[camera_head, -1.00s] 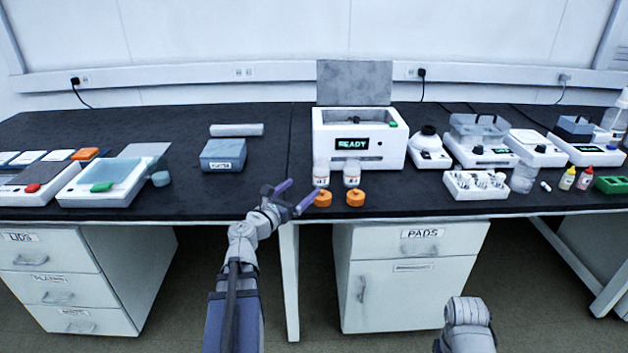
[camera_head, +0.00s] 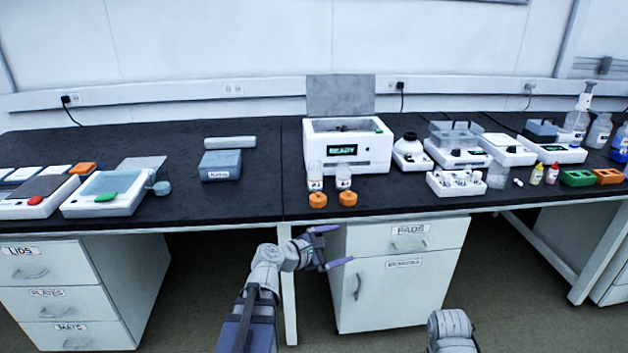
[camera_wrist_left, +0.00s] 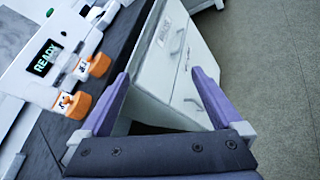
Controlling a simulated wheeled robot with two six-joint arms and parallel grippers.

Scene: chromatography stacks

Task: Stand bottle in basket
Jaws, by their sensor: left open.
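My left gripper (camera_head: 345,245) is open and empty, below and in front of the bench edge, by the PADS cabinet. The left wrist view shows its spread fingers (camera_wrist_left: 160,73), with the orange caps off to the left. My right gripper is out of view.
A blue box (camera_head: 221,165) and a grey roll (camera_head: 230,142) lie left of the machine. A white rack (camera_head: 456,187) and several small devices stand to its right. The bench front left of the bottles is clear. The PADS cabinet (camera_head: 398,280) stands below the bench.

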